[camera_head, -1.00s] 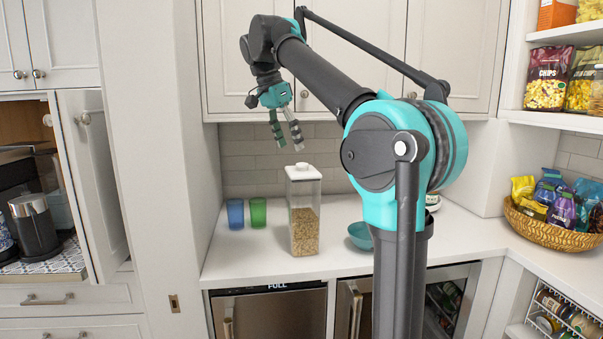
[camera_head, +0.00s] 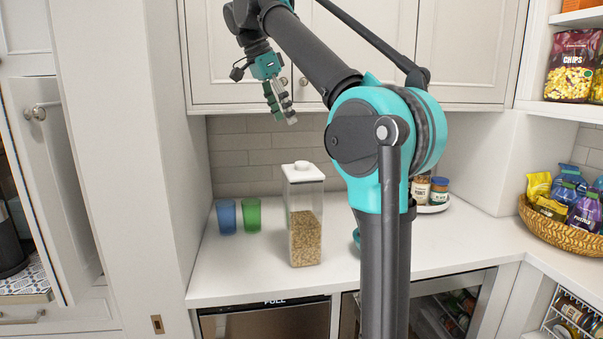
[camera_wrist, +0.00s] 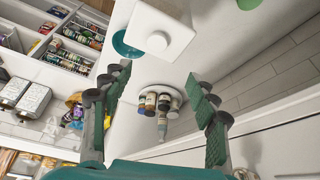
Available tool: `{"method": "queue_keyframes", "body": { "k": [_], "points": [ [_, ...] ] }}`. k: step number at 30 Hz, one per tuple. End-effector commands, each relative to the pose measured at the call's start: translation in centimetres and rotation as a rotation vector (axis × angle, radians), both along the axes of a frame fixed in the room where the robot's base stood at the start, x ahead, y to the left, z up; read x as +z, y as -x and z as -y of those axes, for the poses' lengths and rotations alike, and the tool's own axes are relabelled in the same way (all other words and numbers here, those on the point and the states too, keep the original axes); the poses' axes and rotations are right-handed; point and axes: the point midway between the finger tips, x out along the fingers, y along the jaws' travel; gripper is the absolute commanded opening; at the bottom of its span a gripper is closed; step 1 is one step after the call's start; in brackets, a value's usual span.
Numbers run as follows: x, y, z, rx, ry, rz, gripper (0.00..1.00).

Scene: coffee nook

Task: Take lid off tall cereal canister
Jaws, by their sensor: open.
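The tall clear cereal canister (camera_head: 305,225) stands upright on the white counter, partly filled with cereal. Its white square lid (camera_head: 303,173) with a round knob (camera_head: 301,165) is on top. The lid also shows from above in the wrist view (camera_wrist: 172,24), near the upper middle. My gripper (camera_head: 282,117) hangs above and a little left of the lid, apart from it. Its two fingers are spread with nothing between them, as the wrist view also shows (camera_wrist: 160,105).
A blue cup (camera_head: 226,216) and a green cup (camera_head: 250,214) stand left of the canister. A teal bowl (camera_wrist: 128,44) is beside it, mostly hidden behind my arm. Jars (camera_head: 430,189) stand on a round tray at the right. A snack basket (camera_head: 555,228) is farther right. Cabinets hang above.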

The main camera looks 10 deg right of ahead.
Motion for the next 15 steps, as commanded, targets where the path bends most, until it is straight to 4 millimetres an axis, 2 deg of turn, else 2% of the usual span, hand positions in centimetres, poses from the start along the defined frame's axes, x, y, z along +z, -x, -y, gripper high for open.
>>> {"method": "queue_keyframes", "body": {
  "k": [9, 15],
  "points": [
    [-5.6, -0.6, 2.3, -0.002, 0.000, 0.000, 0.59],
    [-7.8, -0.9, 3.1, -0.001, 0.000, 0.000, 0.59]
  ]
}}
